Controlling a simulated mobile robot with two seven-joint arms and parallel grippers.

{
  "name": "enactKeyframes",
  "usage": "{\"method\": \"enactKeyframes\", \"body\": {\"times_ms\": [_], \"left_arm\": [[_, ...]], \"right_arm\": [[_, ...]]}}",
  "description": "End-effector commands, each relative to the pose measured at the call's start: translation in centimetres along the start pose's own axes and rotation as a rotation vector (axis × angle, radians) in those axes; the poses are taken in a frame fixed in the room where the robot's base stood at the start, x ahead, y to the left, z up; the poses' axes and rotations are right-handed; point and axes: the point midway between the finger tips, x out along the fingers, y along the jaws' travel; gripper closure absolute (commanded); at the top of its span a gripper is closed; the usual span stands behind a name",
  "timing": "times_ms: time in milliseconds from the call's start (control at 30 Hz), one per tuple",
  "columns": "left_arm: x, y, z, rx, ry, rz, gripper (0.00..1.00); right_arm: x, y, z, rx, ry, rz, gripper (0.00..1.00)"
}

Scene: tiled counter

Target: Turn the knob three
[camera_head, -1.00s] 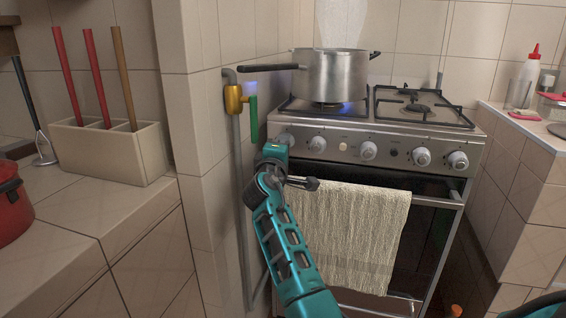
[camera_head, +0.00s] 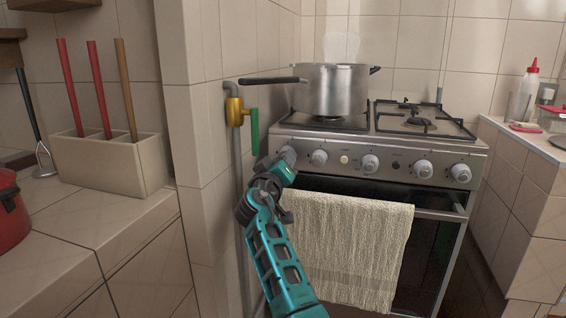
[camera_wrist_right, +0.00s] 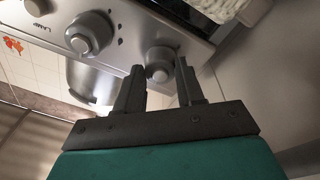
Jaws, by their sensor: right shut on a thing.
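A row of grey-white knobs runs along the stove's front panel. My right arm reaches up from the bottom in the head view, and my right gripper (camera_head: 283,165) is at the leftmost knob (camera_head: 288,153). In the right wrist view, the two dark fingers (camera_wrist_right: 158,75) stand on either side of this knob (camera_wrist_right: 160,60), shut on it. The neighbouring knob (camera_wrist_right: 90,35) is clear of the fingers and also shows in the head view (camera_head: 319,158). My left gripper is not in view.
A steel pot (camera_head: 335,90) stands on the left burner, its handle over a yellow valve (camera_head: 235,112) with a green lever. A towel (camera_head: 345,245) hangs on the oven handle. Tiled counters flank the stove; the left one holds a utensil box (camera_head: 115,163).

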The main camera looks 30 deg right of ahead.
Motion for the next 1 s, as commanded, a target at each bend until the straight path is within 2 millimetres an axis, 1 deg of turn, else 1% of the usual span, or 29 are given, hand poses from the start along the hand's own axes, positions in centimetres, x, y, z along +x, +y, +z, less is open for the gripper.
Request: {"method": "enactKeyframes", "body": {"times_ms": [300, 733, 767, 1000], "left_arm": [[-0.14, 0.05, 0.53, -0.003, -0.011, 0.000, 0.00], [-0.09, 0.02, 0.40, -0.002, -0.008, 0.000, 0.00], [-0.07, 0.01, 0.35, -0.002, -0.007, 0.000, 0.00], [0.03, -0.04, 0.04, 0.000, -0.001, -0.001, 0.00]], "right_arm": [[0.04, 0.00, 0.01, 0.082, -0.005, 0.009, 0.93], [0.04, 0.00, 0.00, 0.092, -0.006, 0.009, 0.93], [0.04, 0.00, 0.00, 0.092, -0.006, 0.009, 0.60], [0.02, -0.01, -0.01, 0.090, -0.005, 0.009, 0.37]]}}
